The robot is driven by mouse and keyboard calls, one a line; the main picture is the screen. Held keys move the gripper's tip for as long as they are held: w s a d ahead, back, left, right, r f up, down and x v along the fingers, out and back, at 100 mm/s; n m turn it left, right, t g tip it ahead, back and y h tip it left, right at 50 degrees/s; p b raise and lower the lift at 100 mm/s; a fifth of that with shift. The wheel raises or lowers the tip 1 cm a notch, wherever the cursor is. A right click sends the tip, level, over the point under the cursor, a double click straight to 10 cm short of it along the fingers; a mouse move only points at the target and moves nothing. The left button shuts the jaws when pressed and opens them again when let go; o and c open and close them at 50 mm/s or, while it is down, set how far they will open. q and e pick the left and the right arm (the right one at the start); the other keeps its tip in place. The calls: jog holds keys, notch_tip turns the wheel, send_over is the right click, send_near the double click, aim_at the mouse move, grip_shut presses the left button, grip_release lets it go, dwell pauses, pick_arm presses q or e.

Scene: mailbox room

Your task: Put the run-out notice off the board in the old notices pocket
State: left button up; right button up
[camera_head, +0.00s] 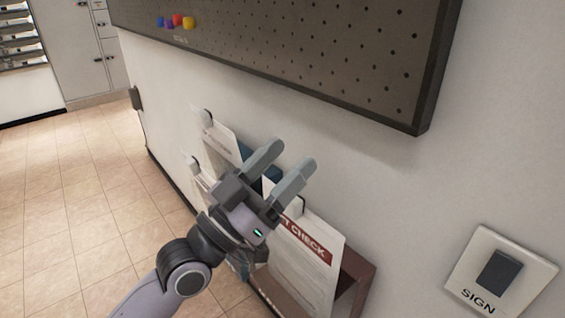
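The dark pegboard (330,55) hangs on the wall at the top, and the part in view bears no paper. My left gripper (280,165) is below the board, with its two fingers apart and nothing visible between them. Under and behind it, wall pockets hold papers. A sheet with a red band ending in "CHECK" (300,260) stands in a dark red pocket (357,275) to the right. Another white sheet (222,140) stands farther left, by a blue-green pocket edge (268,173). I cannot tell which is the run-out notice or the old notices pocket. My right gripper is not in view.
Several coloured pins (177,21) sit on the board's upper left. A switch plate marked "SIGN" (500,275) is on the wall at the lower right. The tiled floor (75,200) is clear at left; lockers (80,50) stand at the back.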

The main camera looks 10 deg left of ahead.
pick_arm(q)
jog(key=shift+s+f, duration=0.1)
jog(key=v, duration=0.7)
jog(key=shift+a, duration=0.1)
dwell(0.6)
